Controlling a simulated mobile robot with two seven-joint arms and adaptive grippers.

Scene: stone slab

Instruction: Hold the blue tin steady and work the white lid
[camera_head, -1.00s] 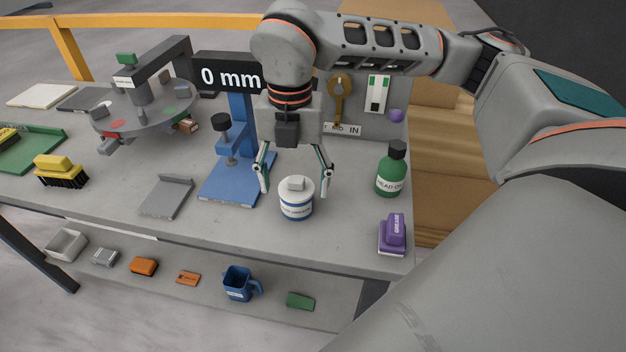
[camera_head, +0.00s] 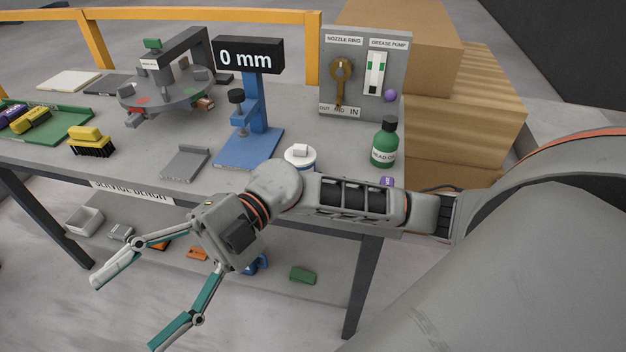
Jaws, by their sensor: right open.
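The tin with its white lid (camera_head: 299,155) stands upright near the front edge of the stone slab; a blue band shows at its side. The lid is seated on top with a square knob. My right arm's wrist hides the tin's lower part. My right gripper (camera_head: 125,312) hangs out in front of the bench, at lower left, fingers spread wide and empty, well away from the tin. My left gripper is not in view.
A blue gauge stand (camera_head: 250,148) reading 0 mm is left of the tin. A green bottle (camera_head: 384,147) stands to the right, a grey plate (camera_head: 186,163) to the left. A round turntable (camera_head: 170,90) is farther back. The lower shelf (camera_head: 330,272) holds several small items.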

